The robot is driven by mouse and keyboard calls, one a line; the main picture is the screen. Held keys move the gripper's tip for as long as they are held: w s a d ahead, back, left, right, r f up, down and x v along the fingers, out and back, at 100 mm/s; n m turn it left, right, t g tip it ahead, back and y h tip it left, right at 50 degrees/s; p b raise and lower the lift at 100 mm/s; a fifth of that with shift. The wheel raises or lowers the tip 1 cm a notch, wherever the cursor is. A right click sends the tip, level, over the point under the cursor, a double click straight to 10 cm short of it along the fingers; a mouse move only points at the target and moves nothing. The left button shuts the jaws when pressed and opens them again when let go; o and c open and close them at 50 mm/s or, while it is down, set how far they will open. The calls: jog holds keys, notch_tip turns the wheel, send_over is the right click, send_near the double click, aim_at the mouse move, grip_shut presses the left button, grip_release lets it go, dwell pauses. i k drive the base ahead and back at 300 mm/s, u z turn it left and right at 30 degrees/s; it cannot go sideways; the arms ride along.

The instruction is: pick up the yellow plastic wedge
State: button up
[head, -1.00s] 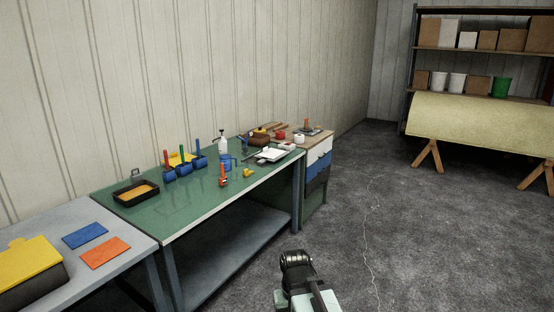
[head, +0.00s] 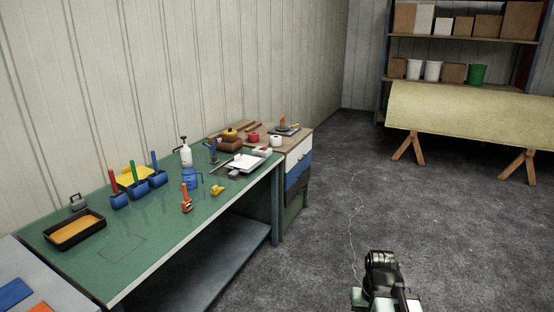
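A small yellow piece (head: 217,190), which looks like the yellow plastic wedge, lies on the green-topped bench (head: 155,222) near its front edge. It is just right of an orange-handled tool (head: 186,199) and in front of a blue jug (head: 191,178). It is too small to make out its exact shape. A part of my own arm shows at the bottom right, well apart from the bench. My gripper's fingers cannot be seen.
Blue holders with coloured handles (head: 138,186), a white bottle (head: 185,153), a black tray (head: 75,230) and a white tray (head: 246,162) crowd the bench. A drawer unit (head: 297,170) adjoins its far end. Grey floor (head: 325,230) is clear. A trestle-borne yellowish hull mould (head: 470,115) stands far right.

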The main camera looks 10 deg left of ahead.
aim_at(216, 189)
jog(key=i, duration=1.5)
jog(key=u, duration=0.8)
jog(key=k, duration=0.9)
jog(key=u, duration=0.2)
jog(key=i, duration=0.95)
jog(key=z, duration=0.1)
